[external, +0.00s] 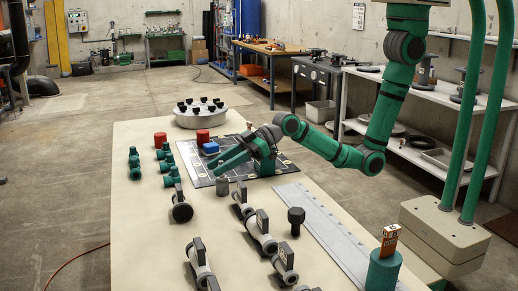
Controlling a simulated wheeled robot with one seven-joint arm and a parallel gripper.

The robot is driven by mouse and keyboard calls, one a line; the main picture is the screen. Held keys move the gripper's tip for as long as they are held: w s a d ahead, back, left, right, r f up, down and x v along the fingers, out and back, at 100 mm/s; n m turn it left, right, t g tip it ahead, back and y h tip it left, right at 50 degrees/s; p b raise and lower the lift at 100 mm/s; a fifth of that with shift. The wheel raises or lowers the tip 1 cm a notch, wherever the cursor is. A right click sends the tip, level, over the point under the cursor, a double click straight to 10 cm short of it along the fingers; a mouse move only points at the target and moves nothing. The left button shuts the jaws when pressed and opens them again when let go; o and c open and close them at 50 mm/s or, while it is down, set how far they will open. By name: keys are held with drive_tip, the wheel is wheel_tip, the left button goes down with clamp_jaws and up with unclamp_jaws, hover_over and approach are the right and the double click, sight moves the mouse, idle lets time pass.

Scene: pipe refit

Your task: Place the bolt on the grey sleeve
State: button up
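A black bolt (296,219) with a wide head stands head-up on the table, right of centre, beside a long grey ruled strip. A small grey cylinder (222,187), which looks like the grey sleeve, stands upright at the near edge of the dark mat, with a narrower top. The bolt is apart from it, nearer the camera and to the right. My gripper (220,161) is low over the dark mat, pointing left, behind the grey cylinder and close to a blue block (211,148). Its fingertips are too small to tell whether they are apart or hold anything.
The dark mat (195,174) also bears a red cylinder (203,137). Another red cylinder (160,140) and several green fittings (134,163) stand at left. Grey valves (261,233) fill the near middle. A round grey rack (201,118) stands at the far end. The table's left front is bare.

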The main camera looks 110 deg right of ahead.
sight(225, 176)
drive_tip(key=shift+v, duration=0.9)
wheel_tip(225, 176, up, 7)
drive_tip(key=shift+w, duration=0.2)
drive_tip(key=shift+f, duration=0.1)
drive_tip(key=s+f, duration=0.3)
drive_tip(key=s, duration=0.2)
drive_tip(key=s+f+t+h, duration=0.1)
drive_tip(key=s+f, duration=0.2)
drive_tip(key=s, duration=0.2)
drive_tip(key=s+f+n+t, duration=0.1)
drive_tip(key=s+f, duration=0.1)
drive_tip(key=s, duration=0.3)
drive_tip(key=shift+d+f, duration=0.15)
drive_tip(key=shift+f, duration=0.25)
drive_tip(key=shift+m, duration=0.3)
drive_tip(key=s+f, duration=0.1)
drive_tip(key=s, duration=0.2)
drive_tip(key=s+f, duration=0.2)
drive_tip(key=s, duration=0.2)
drive_tip(key=s+f, duration=0.1)
drive_tip(key=s, duration=0.2)
drive_tip(key=shift+s+d+f, duration=0.2)
drive_tip(key=shift+d+f, duration=0.05)
drive_tip(key=s+d+r+m, duration=0.1)
drive_tip(key=s+r, duration=0.1)
drive_tip(key=s, duration=2.2)
drive_tip(key=shift+s+r+m+h, duration=0.25)
drive_tip(key=shift+r+m+h, duration=0.05)
drive_tip(key=shift+r+m, duration=0.1)
